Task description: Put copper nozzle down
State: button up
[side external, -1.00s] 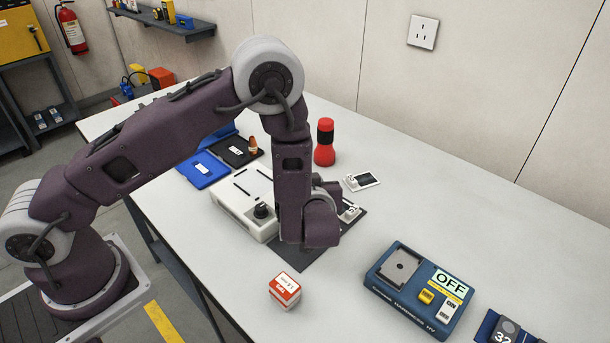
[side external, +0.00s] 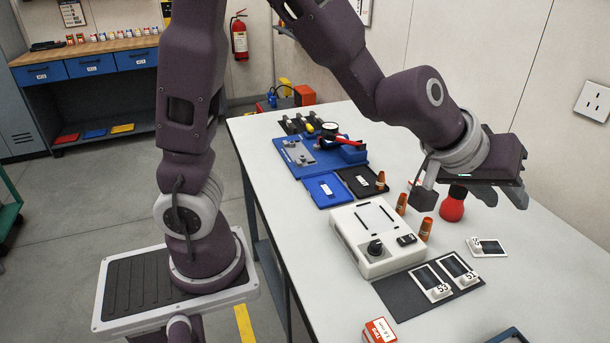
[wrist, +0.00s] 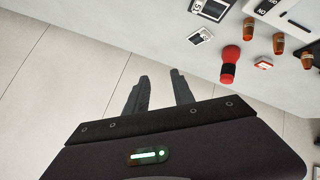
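Three copper nozzles show in the side view. One nozzle (side external: 380,180) stands on the black tray (side external: 352,176). A second nozzle (side external: 401,204) and a third nozzle (side external: 425,229) stand behind the white machine (side external: 378,256). The wrist view also shows copper nozzles (wrist: 279,43) at upper right. My gripper (wrist: 160,78) is open, with its two fingers apart and nothing visible between them. In the side view it is raised above the back of the table, near the red bottle (side external: 452,207), clear of the nozzles.
White cards with dark screens (side external: 433,281) lie on a dark mat (side external: 398,299), and another card (side external: 487,247) lies behind them. A blue tray (side external: 326,190) sits beside the black one. A red-and-white box (side external: 378,331) stands at the front. A blue fixture (side external: 300,160) is farther left.

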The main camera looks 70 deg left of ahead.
jog(key=s+a+r+m+g+h, duration=0.1)
jog(key=s+a+r+m, duration=0.15)
jog(key=s, duration=0.45)
jog(key=s+a+r+m+g, duration=0.1)
jog(key=s+a+r+m, duration=0.15)
jog(key=s, duration=0.45)
jog(key=s+a+f+g+y, duration=0.2)
jog(key=s+a, duration=0.5)
jog(key=s, duration=0.6)
jog(key=shift+f+m+y, duration=0.3)
jog(key=shift+f+m, duration=0.1)
jog(key=shift+a, duration=0.1)
